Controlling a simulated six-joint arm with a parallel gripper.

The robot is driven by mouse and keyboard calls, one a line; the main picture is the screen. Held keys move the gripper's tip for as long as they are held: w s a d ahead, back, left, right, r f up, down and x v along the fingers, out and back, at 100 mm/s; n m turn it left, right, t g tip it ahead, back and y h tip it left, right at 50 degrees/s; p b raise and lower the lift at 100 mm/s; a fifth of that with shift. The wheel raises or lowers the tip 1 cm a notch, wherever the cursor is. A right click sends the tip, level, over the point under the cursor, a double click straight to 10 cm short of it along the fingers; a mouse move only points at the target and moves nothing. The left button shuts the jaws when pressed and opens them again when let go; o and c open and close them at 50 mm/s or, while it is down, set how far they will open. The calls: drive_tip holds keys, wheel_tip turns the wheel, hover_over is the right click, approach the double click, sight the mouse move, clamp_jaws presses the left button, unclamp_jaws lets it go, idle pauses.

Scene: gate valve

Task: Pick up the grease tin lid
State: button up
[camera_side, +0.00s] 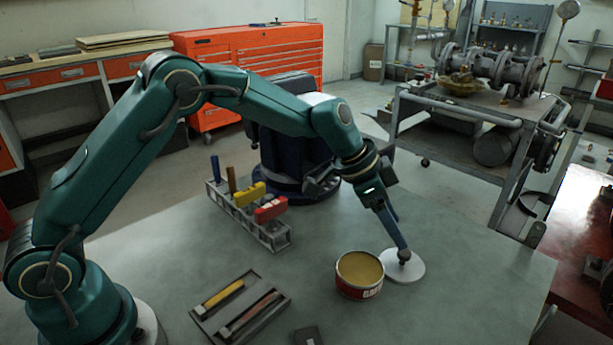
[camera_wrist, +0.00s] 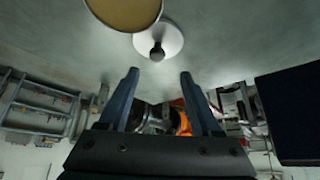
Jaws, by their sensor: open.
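The grease tin lid (camera_side: 409,272) is a white disc with a dark round knob (camera_side: 404,256) standing up from its middle. It lies flat on the grey table, just right of the open grease tin (camera_side: 359,288). My gripper (camera_side: 402,246) points down at the knob, its tips right at or just above it. In the wrist view my gripper (camera_wrist: 158,75) is open, with a wide empty gap between two blue fingers. The lid (camera_wrist: 172,36) and its knob (camera_wrist: 157,51) show beyond the fingertips, roughly centred between them. I cannot tell whether a finger touches the knob.
The tin, full of yellow-brown grease, stands close beside the lid and also shows in the wrist view (camera_wrist: 125,14). A rack (camera_side: 262,234) with coloured-handled items and a dark tray (camera_side: 270,318) with tools lie to the left. The dark blue valve (camera_side: 290,150) stands behind. The table right of the lid is clear.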

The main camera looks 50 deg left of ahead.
sight(403, 252)
drive_tip(key=shift+s+d+f, duration=0.1)
drive_tip(key=shift+d+f, duration=0.15)
drive_tip(key=shift+f, duration=0.7)
drive_tip(key=shift+x, duration=2.15)
clamp_jaws()
